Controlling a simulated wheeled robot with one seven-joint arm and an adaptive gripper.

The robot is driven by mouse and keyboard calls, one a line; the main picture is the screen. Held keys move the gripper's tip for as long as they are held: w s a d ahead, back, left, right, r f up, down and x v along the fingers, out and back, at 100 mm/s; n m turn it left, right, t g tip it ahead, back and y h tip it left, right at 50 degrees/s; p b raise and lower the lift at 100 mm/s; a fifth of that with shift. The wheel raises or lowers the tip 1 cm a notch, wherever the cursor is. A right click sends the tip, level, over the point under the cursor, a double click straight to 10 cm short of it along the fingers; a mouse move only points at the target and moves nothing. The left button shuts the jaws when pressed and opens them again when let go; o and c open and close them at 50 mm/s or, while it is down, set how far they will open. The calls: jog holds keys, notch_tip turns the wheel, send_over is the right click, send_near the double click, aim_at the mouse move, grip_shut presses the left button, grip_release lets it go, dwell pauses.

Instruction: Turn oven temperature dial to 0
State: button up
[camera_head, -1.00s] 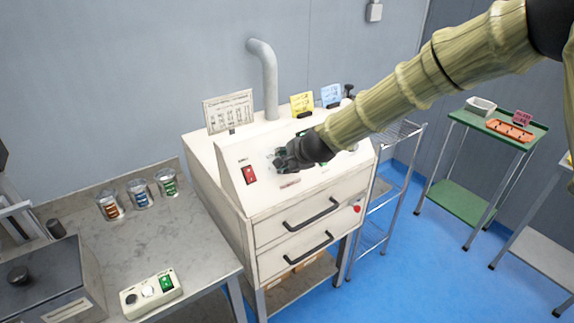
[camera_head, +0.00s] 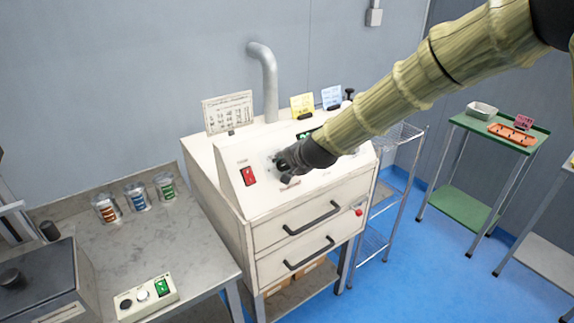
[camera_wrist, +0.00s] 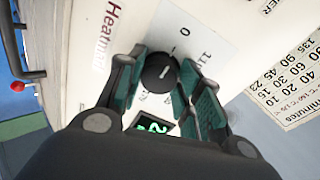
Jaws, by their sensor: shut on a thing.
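The oven (camera_head: 235,200) is a white cabinet with a sloped control panel, in the middle of the head view. In the wrist view its temperature dial (camera_wrist: 160,71) is a round black knob with a pale pointer line. A printed "0" (camera_wrist: 185,31) stands above it, with other partly hidden marks around. The pointer is off the 0, but its exact reading is unclear. My gripper (camera_head: 284,162) is at the panel. In the wrist view my gripper (camera_wrist: 163,80) has its teal fingers on both sides of the dial, shut on it. A green-lit display (camera_wrist: 152,127) is partly covered.
A red switch (camera_head: 249,176) is on the panel left of my gripper. Two drawers with dark handles (camera_head: 312,218) are below. A bench (camera_head: 190,235) with cups stands left. A wire rack (camera_head: 385,200) and green table (camera_head: 475,126) stand right.

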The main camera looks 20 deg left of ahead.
jog(key=o, duration=1)
jog(key=shift+o, duration=0.2)
jog(key=v, duration=1.2)
